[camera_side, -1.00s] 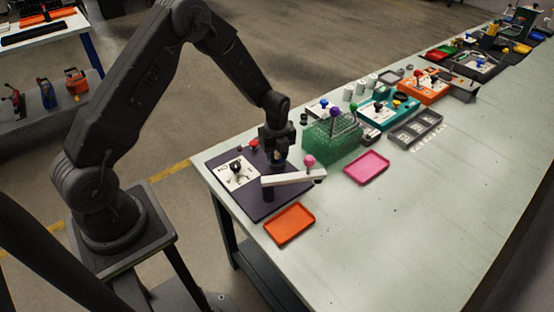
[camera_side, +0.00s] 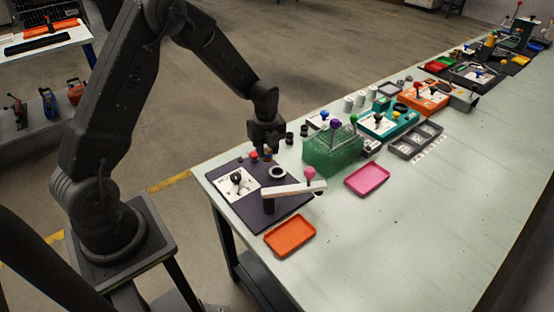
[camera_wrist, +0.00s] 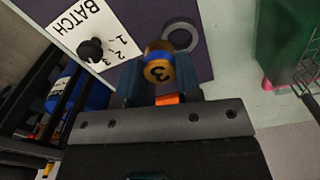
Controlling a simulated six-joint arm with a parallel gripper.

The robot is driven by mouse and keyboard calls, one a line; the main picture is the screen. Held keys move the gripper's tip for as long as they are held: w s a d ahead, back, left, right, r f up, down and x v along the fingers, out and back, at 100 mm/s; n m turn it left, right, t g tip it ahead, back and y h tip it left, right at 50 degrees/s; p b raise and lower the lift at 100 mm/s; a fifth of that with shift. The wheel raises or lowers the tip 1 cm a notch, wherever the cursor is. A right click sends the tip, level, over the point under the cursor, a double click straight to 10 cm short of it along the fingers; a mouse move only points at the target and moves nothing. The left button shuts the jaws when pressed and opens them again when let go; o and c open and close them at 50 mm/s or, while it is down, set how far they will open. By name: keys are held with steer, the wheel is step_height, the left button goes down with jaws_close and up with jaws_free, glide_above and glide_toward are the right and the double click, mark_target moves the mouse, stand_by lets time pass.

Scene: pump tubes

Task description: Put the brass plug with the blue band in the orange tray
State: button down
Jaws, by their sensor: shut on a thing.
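The plug is too small to make out clearly there. The orange tray (camera_side: 290,236) lies on the bench at the mat's front right edge, empty, apart from my gripper and nearer the camera.
A pale ring (camera_side: 277,172) sits on the mat (camera_side: 232,196), close to my gripper. A green rack (camera_side: 333,155) and an empty pink tray (camera_side: 367,180) are to the right.

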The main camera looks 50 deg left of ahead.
steer(key=s+a+r, duration=0.5)
steer(key=a, duration=0.1)
glide_above(290, 236)
step_height(290, 236, down, 7)
steer(key=shift+a+f, duration=0.1)
steer(key=shift+a, duration=0.05)
steer(key=shift+f, duration=2)
steer(key=shift+f, duration=0.1)
steer(key=c, duration=0.8)
jaws_free()
